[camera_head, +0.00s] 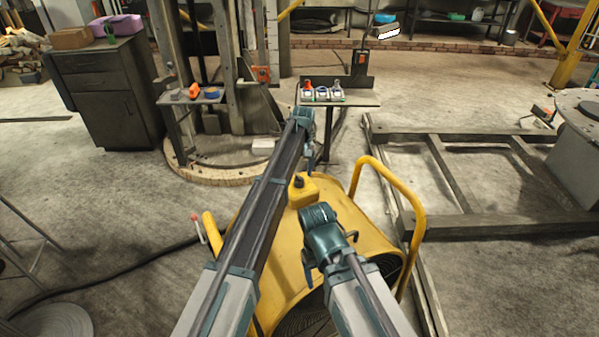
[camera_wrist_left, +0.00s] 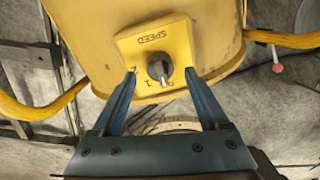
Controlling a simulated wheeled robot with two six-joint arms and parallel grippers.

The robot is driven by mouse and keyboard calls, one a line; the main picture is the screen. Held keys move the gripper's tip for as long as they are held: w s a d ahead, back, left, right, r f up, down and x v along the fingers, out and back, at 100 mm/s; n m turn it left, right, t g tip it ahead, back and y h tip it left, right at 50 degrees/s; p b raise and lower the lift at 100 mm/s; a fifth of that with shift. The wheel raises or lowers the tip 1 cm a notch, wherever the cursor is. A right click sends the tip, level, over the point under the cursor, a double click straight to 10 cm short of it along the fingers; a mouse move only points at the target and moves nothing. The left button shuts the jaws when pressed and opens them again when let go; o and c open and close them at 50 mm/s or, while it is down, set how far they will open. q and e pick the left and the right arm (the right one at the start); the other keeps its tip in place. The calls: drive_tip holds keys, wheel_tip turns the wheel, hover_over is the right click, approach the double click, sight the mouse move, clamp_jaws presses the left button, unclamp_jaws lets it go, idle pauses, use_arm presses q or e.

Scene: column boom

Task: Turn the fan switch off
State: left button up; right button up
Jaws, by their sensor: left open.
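The yellow drum fan (camera_head: 275,250) stands below my arms. Its yellow switch box (camera_head: 305,193) carries a dark knob (camera_head: 299,181) on top. In the left wrist view the knob (camera_wrist_left: 159,67) sits on a plate that reads SPEED upside down. A pale mark on the knob points toward the bottom of the picture, near small markings that are hard to read. My left gripper (camera_head: 311,164) is open, its blue fingers either side of the knob in the wrist view, without visible contact. My right gripper (camera_head: 310,268) hangs over the fan's body; its fingers are mostly hidden.
The fan's yellow tube handle (camera_head: 393,185) rises on the right. A small table (camera_head: 365,101) with small items stands beyond the fan. A dark metal frame (camera_head: 470,225) lies on the floor at right. A grey cabinet (camera_head: 105,95) stands at left.

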use_arm(q)
wheel_tip(320, 180, up, 11)
drive_tip(key=p, duration=1)
drive_tip(key=shift+d+r, duration=0.2)
drive_tip(key=shift+d, duration=0.1)
drive_tip(key=s+a+m, duration=0.1)
drive_tip(key=s+a, duration=0.5)
drive_tip(key=s, duration=0.6)
drive_tip(key=s+a+m+t, duration=0.1)
drive_tip(key=s+a, duration=0.5)
drive_tip(key=s, duration=0.6)
drive_tip(key=s+a+m, duration=0.1)
drive_tip(key=s+a, duration=0.5)
drive_tip(key=s, duration=0.6)
drive_tip(key=s+d+m+g, duration=0.1)
drive_tip(key=s+d+m, duration=0.3)
drive_tip(key=d, duration=0.7)
drive_tip(key=shift+s+y, duration=0.3)
drive_tip(key=shift+s, duration=0.3)
